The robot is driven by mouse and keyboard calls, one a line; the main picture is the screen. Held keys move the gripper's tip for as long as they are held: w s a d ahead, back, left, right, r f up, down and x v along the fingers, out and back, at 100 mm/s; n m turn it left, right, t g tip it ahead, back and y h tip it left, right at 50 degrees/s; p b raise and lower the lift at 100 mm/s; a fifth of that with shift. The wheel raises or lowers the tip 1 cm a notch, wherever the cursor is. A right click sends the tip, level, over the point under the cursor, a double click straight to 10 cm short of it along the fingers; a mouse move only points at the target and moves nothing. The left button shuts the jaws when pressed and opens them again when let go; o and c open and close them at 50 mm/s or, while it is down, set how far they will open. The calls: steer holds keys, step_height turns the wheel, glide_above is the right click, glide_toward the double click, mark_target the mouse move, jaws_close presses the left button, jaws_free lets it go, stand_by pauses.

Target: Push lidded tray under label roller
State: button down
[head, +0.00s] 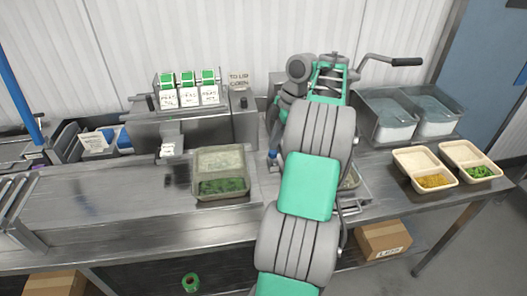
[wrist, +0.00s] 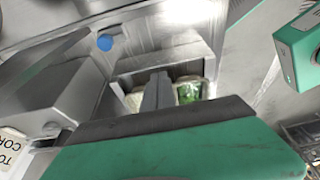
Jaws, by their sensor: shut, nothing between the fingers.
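A lidded tray (head: 222,172) with a translucent cover stands on the steel bench in the head view, left of my arm. Its near compartment shows green food; the far part looks pale. The label machine (head: 205,125) with several green label rolls stands behind and to its left. Its label roller (head: 172,150) sticks out toward the bench, left of the tray. My gripper (wrist: 157,92) is shut and empty in the wrist view. Pale and green tray contents (wrist: 190,90) show beyond its fingers, partly hidden. In the head view my arm largely hides the gripper, right of the tray.
Steel bins (head: 408,117) and two open trays with corn (head: 426,170) and green food (head: 469,160) are at the right. The bench left of the lidded tray is mostly clear. A box (head: 384,240) sits below.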

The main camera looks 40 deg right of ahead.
steer(key=w+a+f+b, duration=0.1)
steer(key=f+b, duration=0.1)
steer(key=w+a+f+b, duration=0.1)
steer(key=a+f, duration=0.1)
steer(key=f, duration=0.1)
steer(key=w+a+f+b, duration=0.1)
steer(key=f+b, duration=0.1)
steer(key=f, duration=0.1)
steer(key=shift+w+a+f+b, duration=0.1)
steer(key=shift+a+f+b, duration=0.05)
steer(key=shift+a+b, duration=0.25)
steer(key=shift+w+a, duration=0.25)
steer(key=shift+a, duration=0.1)
